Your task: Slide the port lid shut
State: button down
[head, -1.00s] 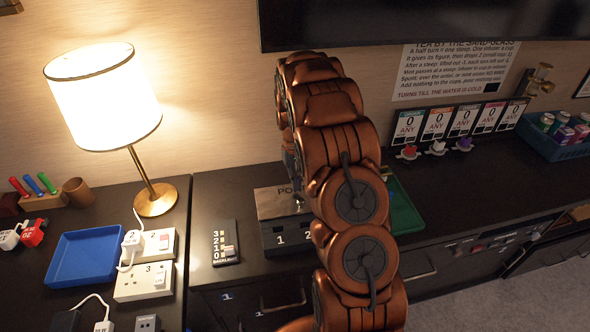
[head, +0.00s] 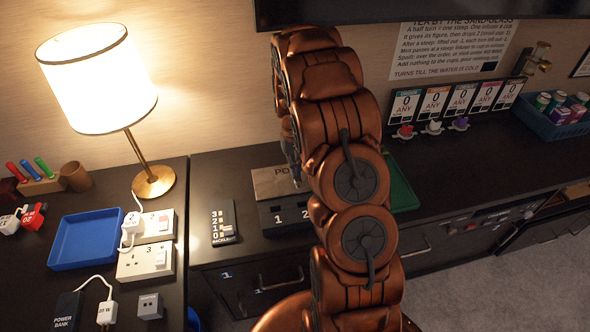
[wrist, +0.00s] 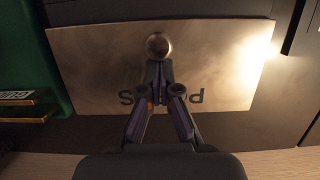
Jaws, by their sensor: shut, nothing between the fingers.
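The port lid is a brown metallic plate marked with partly hidden lettering (head: 268,182). It lies on top of a dark port box (head: 279,219) whose front shows the numbers 1 and 2. In the wrist view the lid (wrist: 90,62) fills the middle, its lettering upside down, with a round metal knob (wrist: 158,45) near one long edge. My gripper (wrist: 158,68) is shut and empty, its fingertips over the lid right beside the knob. I cannot tell whether they touch it. In the head view my arm hides the box's right part.
A green tray (head: 402,190) lies right of the box, partly behind my arm. A backlight slider panel (head: 223,222) lies to the left. A lamp (head: 152,180), blue tray (head: 85,242) and sockets (head: 146,259) stand further left. The counter further right has bare room.

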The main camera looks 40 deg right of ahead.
jog(key=shift+s+a+b, duration=0.65)
jog(key=shift+s+b, duration=0.2)
jog(key=shift+s, duration=0.75)
jog(key=shift+s+a+b, duration=0.7)
jog(key=shift+s+b, duration=0.1)
jog(key=shift+s, duration=0.75)
jog(key=shift+s+a+b, duration=0.65)
jog(key=shift+s+b, duration=0.2)
jog(key=shift+s, duration=0.85)
jog(key=shift+f, duration=0.1)
jog(key=shift+w+d, duration=0.25)
jog(key=shift+w, duration=0.3)
jog(key=w, duration=0.1)
jog(key=w+d, duration=0.1)
jog(key=w, duration=0.1)
jog(key=shift+w+d+r+b, duration=0.15)
jog(key=shift+w+r+b, duration=0.1)
jog(key=shift+w+b, duration=0.1)
jog(key=b+v, duration=0.1)
jog(key=v, duration=0.6)
jog(key=shift+s+d+r+b, duration=0.1)
jog(key=shift+r+b, duration=0.25)
jog(key=shift+v, duration=0.95)
jog(key=shift+r, duration=0.1)
